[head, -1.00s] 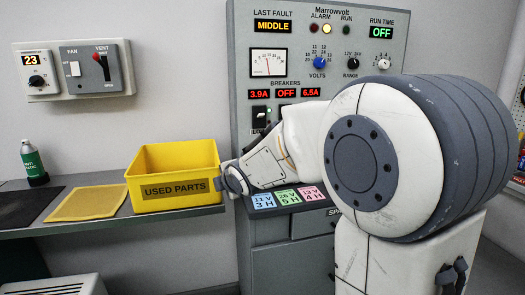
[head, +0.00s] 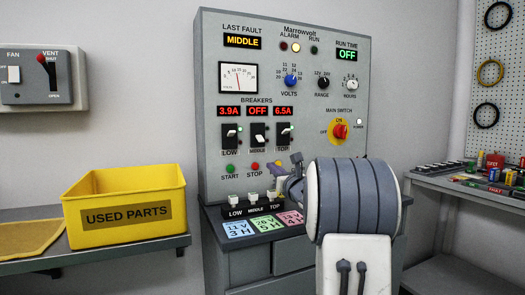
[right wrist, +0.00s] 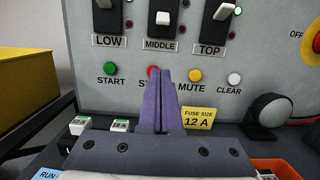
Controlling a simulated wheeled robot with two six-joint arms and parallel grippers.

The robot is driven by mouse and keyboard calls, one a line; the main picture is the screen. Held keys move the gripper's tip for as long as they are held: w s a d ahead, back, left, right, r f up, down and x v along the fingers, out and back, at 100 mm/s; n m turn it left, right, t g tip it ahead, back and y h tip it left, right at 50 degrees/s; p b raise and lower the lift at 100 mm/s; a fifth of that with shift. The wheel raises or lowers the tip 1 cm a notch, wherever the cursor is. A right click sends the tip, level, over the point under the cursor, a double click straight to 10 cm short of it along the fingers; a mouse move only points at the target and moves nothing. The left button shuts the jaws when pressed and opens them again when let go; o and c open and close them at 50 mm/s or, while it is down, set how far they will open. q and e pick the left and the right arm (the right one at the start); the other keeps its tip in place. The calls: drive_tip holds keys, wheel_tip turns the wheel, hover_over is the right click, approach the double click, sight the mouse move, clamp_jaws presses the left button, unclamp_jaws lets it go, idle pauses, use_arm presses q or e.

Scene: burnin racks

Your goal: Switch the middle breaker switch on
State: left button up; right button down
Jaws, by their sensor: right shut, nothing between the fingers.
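The middle breaker switch (head: 258,138) sits on the grey panel between the low switch (head: 230,134) and the top switch (head: 285,133). Its display (head: 257,111) reads OFF; its neighbours read 3.9A and 6.5A. In the right wrist view the middle switch's white lever (right wrist: 163,18) sits lower than the levers beside it. My right gripper (head: 297,159) is below and right of the switches, apart from them. Its purple fingers (right wrist: 160,72) are shut and empty, below the middle switch, partly hiding the STOP button (right wrist: 152,71). My left gripper is not in view.
The start button (right wrist: 110,68), mute button (right wrist: 194,75) and clear button (right wrist: 234,78) line the panel below the switches. A red main switch knob (head: 340,131) is to the right. The yellow used parts bin (head: 75,217) stands at left. Fuses sit on the ledge below.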

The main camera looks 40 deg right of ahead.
sight(257, 154)
drive_tip(key=p+x, duration=0.2)
drive_tip(key=x, duration=0.8)
drive_tip(key=shift+r, duration=0.1)
drive_tip(key=r, duration=0.1)
drive_tip(key=s+r, duration=0.1)
drive_tip(key=shift+s+a+r, duration=0.25)
drive_tip(key=shift+s, duration=0.1)
drive_tip(key=shift+s+r, duration=0.2)
drive_tip(key=shift+r, duration=0.15)
drive_tip(key=shift+a, duration=0.1)
